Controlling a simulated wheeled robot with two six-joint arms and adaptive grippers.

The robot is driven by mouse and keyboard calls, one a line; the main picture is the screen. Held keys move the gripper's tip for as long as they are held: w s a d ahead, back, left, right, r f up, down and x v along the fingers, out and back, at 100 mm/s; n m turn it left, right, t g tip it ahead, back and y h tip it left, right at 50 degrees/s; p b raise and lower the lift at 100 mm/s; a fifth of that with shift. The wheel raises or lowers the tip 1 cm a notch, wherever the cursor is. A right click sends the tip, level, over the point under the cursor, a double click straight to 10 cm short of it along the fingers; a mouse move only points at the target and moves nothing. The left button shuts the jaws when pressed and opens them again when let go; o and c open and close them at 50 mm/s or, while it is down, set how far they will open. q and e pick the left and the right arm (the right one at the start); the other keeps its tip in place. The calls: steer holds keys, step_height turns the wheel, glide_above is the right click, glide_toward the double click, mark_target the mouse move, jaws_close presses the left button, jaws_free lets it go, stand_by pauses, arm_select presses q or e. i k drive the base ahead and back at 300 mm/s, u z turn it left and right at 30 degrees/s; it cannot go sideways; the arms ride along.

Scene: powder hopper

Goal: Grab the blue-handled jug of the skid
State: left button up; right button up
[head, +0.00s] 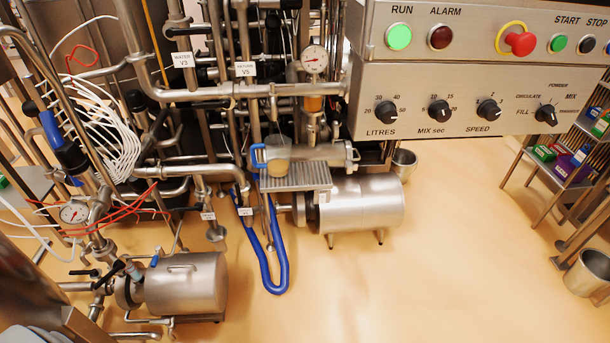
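The jug (277,154) is a small, see-through vessel with a blue handle (258,156) on its left side. It stands upright on a slatted metal drip shelf (305,184) in the middle of the skid's pipework. The jug seems to hold something pale in its lower part. A horizontal steel cylinder lies right behind and beside it. Neither of my grippers shows in the head view.
A control panel (470,95) with knobs and buttons overhangs the upper right. Pipes and valves crowd the left. A blue hose (281,270) loops below the shelf near a steel motor (362,204). A rack with small boxes (570,165) stands right. The floor (440,270) is clear in front.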

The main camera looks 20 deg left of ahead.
mark_target(270, 157)
steer(key=z, duration=0.65)
steer(key=i, duration=0.75)
steer(key=u, duration=0.1)
